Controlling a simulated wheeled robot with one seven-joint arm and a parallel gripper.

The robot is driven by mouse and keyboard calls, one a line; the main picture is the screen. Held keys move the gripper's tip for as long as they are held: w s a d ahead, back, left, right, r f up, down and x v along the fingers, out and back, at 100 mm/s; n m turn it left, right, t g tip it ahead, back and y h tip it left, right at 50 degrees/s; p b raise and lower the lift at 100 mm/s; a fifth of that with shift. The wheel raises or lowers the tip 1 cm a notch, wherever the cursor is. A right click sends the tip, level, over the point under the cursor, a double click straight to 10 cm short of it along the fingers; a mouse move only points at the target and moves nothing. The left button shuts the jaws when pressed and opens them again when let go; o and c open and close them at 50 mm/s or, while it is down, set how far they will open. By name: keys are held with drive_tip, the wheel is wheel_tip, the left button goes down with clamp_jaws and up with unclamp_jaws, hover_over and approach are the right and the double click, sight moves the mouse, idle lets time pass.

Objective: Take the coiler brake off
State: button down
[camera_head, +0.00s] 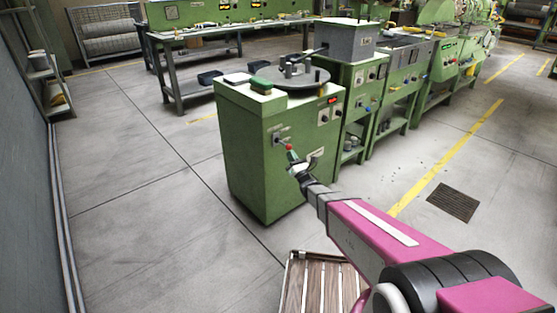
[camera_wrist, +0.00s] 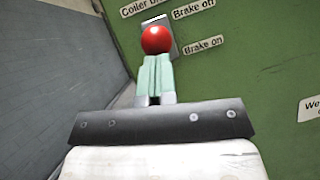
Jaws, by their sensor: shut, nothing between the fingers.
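The coiler brake's red ball knob (camera_head: 289,147) is on the front of the green cabinet (camera_head: 250,160). In the wrist view the red knob (camera_wrist: 157,40) stands in front of a grey plate, with "Coiler b…" and "Brake on" labels (camera_wrist: 203,43) around it. My gripper (camera_head: 292,155) is at the knob, and its pale green fingers (camera_wrist: 154,62) are shut together with nothing between them. The fingertips are right below the knob in the wrist view; I cannot tell whether they touch it. The lever's shaft is hidden behind the knob and fingers.
A round turntable (camera_head: 290,77) sits on top of the cabinet. More green machines (camera_head: 400,75) stand to the right and a workbench (camera_head: 200,35) behind. The floor left of the cabinet is clear.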

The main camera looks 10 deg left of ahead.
sight(290, 148)
drive_tip(key=r+g, duration=0.1)
drive_tip(key=r+g+h, duration=0.1)
drive_tip(key=r, duration=0.1)
drive_tip(key=shift+s+d+n, duration=0.2)
drive_tip(key=shift+n, duration=0.1)
drive_tip(key=shift+w+r, duration=0.15)
drive_tip(key=shift+r, duration=0.5)
